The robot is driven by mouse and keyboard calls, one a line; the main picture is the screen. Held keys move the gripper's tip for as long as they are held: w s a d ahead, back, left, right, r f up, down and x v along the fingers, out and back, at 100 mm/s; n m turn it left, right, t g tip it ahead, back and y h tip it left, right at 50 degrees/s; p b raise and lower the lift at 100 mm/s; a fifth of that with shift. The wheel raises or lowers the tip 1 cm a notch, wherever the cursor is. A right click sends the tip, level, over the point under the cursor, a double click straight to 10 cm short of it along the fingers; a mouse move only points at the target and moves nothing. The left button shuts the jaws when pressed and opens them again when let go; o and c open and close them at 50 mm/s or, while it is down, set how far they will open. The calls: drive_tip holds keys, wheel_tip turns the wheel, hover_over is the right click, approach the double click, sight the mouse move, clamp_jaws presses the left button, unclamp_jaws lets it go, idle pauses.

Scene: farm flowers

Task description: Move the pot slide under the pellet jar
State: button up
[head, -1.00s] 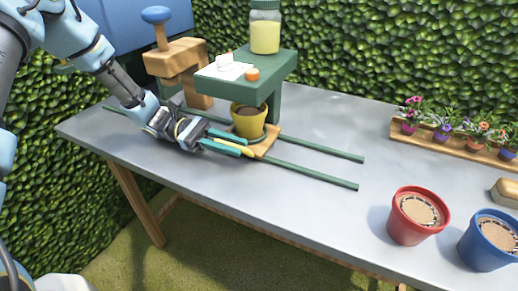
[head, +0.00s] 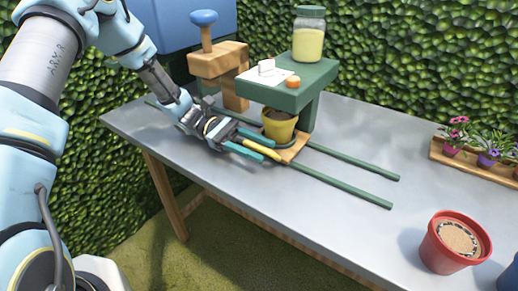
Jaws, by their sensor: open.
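The pot slide is a wooden board (head: 293,151) with a yellow handle (head: 262,149) at its near left side. It sits on two green rails (head: 350,187) and carries a yellow pot (head: 279,127) of soil. The pot is upright under the overhanging top of a green stand (head: 290,92). The pellet jar (head: 309,38), glass with pale yellow contents, stands on the back of that top. My gripper (head: 256,147) is low at the left of the slide. Its teal fingers are open, one on each side of the handle; whether either touches it is unclear.
A wooden press with a blue knob (head: 204,18) stands left of the stand. A white card (head: 266,74) and an orange piece (head: 293,82) lie on the stand. A red pot (head: 455,243) and a flower tray (head: 475,165) are at right. The rails' right stretch is clear.

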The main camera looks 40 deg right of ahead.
drive_tip(key=b+v, duration=0.2)
drive_tip(key=v, duration=0.8)
drive_tip(key=shift+w+a, duration=0.1)
drive_tip(key=shift+w, duration=0.05)
drive_tip(key=shift+a, duration=0.1)
drive_tip(key=shift+a+t, duration=0.3)
drive_tip(key=w+a+r+m+t+y+p, duration=0.1)
drive_tip(key=w+a+r+t+y+p, duration=0.1)
drive_tip(key=a+t, duration=0.7)
drive_tip(key=w+a+r+m+t+y+p, duration=0.1)
drive_tip(key=a+r+t, duration=0.5)
drive_tip(key=a, duration=1.8)
drive_tip(key=w+t+y+p, duration=0.1)
drive_tip(key=t+y+p, duration=0.1)
drive_tip(key=t+p, duration=0.1)
drive_tip(key=shift+m+y, duration=0.3)
drive_tip(key=shift+m, duration=0.1)
